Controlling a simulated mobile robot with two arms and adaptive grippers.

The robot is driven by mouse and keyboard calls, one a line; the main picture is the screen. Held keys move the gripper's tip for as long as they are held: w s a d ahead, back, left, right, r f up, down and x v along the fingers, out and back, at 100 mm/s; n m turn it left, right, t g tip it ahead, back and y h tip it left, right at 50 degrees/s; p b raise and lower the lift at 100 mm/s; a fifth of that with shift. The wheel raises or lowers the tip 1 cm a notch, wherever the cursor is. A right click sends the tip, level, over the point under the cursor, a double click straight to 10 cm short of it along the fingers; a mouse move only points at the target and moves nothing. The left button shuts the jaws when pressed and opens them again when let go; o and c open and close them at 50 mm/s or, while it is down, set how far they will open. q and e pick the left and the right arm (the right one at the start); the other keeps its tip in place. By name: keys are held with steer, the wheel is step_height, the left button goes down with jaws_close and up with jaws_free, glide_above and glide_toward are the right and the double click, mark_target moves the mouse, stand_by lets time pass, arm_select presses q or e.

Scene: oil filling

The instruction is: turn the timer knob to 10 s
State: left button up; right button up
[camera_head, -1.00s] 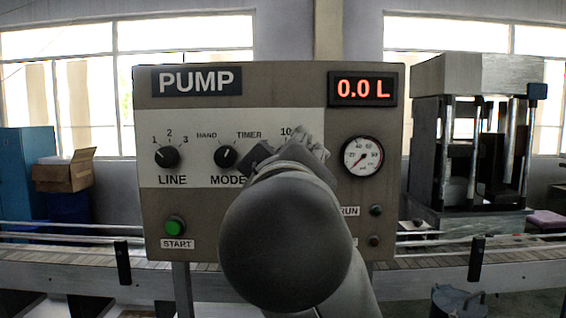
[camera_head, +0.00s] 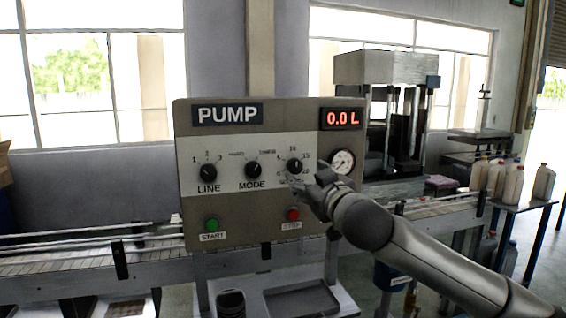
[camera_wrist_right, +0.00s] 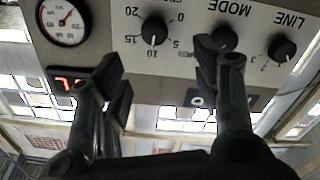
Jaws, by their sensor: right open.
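The timer knob (camera_head: 295,166) is the black knob at the upper right of the pump panel (camera_head: 190,245). It shows in full in the right wrist view (camera_wrist_right: 155,29), upside down, with its white mark toward the 10. My right gripper (camera_head: 312,186) is just in front of the panel, below and right of the knob, hiding part of the dial's lower lettering. In the right wrist view its two fingers (camera_wrist_right: 160,78) are spread with nothing between them, and the knob shows beyond the gap, apart from them. My left gripper is not in view.
The line knob (camera_head: 208,173) and mode knob (camera_head: 253,170) are left of the timer. A green start button (camera_head: 212,224) and red stop button (camera_head: 293,214) are below. The gauge (camera_head: 343,161) is close right of my gripper. The display (camera_head: 341,118) reads 0.0 L.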

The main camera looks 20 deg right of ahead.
mark_target(296, 168)
steer(key=w+p, duration=0.1)
steer(key=w, duration=0.2)
steer(key=w+p, duration=0.1)
steer(key=w, duration=0.3)
steer(key=w+p, duration=0.2)
steer(key=w, duration=0.1)
steer(key=shift+w+d+f, duration=0.2)
steer(key=shift+w+d, duration=0.05)
steer(key=shift+w, duration=0.05)
steer(key=shift+w+f, duration=0.1)
steer(key=shift+w, duration=0.3)
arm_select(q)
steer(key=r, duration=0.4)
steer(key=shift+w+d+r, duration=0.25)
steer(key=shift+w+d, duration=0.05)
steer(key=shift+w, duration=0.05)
arm_select(e)
steer(key=shift+c, duration=0.6)
steer(key=c, duration=0.9)
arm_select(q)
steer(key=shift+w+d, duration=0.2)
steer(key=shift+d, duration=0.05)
